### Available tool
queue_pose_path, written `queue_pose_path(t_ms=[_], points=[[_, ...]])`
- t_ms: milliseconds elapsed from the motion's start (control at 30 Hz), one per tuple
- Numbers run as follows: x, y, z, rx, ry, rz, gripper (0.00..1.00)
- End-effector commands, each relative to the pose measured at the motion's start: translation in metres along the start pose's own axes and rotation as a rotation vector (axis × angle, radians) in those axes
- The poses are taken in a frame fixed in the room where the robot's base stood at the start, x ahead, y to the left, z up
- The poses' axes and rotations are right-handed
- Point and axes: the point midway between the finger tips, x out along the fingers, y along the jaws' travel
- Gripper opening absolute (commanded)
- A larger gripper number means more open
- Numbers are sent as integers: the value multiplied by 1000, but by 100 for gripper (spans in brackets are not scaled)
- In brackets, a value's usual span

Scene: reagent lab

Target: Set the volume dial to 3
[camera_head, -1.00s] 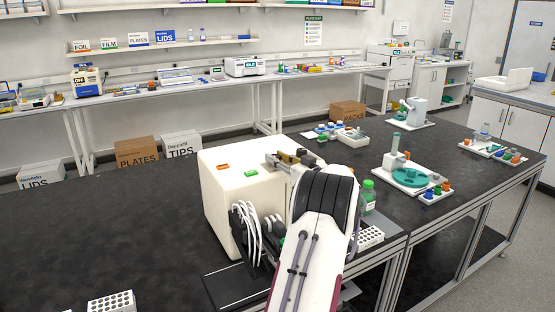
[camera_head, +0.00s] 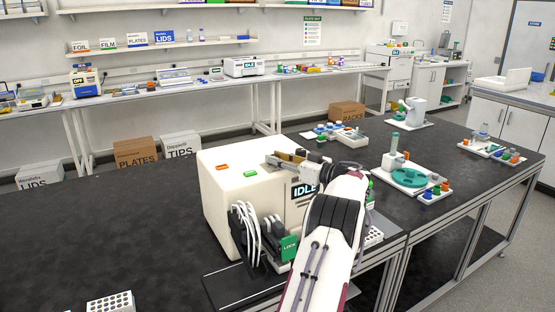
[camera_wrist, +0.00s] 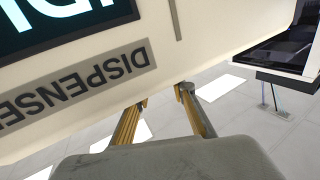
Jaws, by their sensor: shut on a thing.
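The white dispenser (camera_head: 225,208) stands on the black bench in the head view, with its IDLE display (camera_head: 304,191) partly behind my arm. In the wrist view its DISPENSE lettering (camera_wrist: 75,85) and display (camera_wrist: 65,20) appear upside down. I cannot make out the volume dial in either view. My gripper (camera_head: 273,160) is at the upper front edge of the dispenser.
A green LOCK part (camera_head: 289,248) and white cables (camera_head: 246,232) are at the dispenser's lower front. A white rack (camera_head: 110,302) lies at the front left. A white tray with a teal disc (camera_head: 410,178) stands to the right.

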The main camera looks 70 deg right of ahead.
Motion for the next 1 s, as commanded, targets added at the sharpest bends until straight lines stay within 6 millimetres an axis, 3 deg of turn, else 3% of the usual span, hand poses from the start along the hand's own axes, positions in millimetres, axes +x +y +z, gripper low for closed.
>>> queue_pose_path(t_ms=[900,933,1000], points=[[0,0,0,1,-3,-65,3],[0,0,0,1,-3,-65,27],[0,0,0,1,-3,-64,42]])
